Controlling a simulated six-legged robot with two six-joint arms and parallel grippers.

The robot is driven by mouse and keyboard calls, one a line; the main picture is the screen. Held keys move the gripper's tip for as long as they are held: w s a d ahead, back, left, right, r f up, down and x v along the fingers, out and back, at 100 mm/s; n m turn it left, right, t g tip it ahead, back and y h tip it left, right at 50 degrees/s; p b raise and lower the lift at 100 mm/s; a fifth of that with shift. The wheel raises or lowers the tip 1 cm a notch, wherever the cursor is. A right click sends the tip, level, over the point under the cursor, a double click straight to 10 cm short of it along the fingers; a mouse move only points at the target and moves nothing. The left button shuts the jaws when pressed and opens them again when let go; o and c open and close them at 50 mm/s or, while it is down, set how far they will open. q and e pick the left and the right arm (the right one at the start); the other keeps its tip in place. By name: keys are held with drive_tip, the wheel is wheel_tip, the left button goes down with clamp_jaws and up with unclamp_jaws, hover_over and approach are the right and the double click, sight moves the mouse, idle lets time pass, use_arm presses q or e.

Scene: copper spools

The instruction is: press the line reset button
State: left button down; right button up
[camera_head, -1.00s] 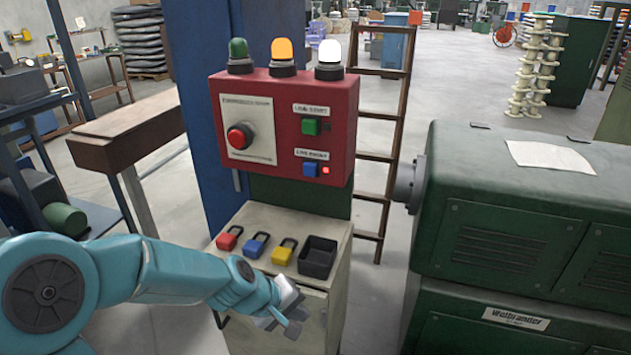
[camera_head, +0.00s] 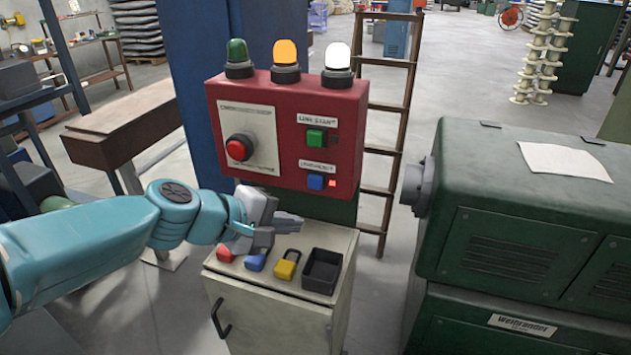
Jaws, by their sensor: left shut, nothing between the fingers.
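A big red mushroom button (camera_head: 240,148) is on the pale plate at left. My left gripper (camera_head: 300,219) is shut and empty, below the box front and left of and lower than the blue button, apart from it in the picture. My right gripper does not show.
A pale cabinet (camera_head: 260,310) stands below, with red, blue and yellow padlocks (camera_head: 287,266) and a black bin (camera_head: 322,271) on top. A green machine (camera_head: 520,220) is at right. A wooden ladder (camera_head: 390,120) stands behind.

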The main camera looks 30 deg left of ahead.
use_arm(q)
drive_tip(key=p, duration=0.2)
approach(321, 191)
drive_tip(key=w+d+f, duration=0.2)
drive_tip(key=w+f, duration=0.1)
drive_tip(key=shift+d, duration=0.2)
drive_tip(key=shift+a, duration=0.1)
drive_tip(key=shift+w, duration=0.15)
idle(1.7)
drive_tip(key=shift+w+a, duration=0.1)
drive_tip(key=shift+w, duration=0.25)
drive_tip(key=shift+w+a, duration=0.1)
drive_tip(key=shift+w, duration=0.3)
idle(0.8)
drive_tip(key=shift+s, duration=0.1)
drive_tip(key=shift+s+b, duration=0.4)
drive_tip(key=shift+s, duration=0.35)
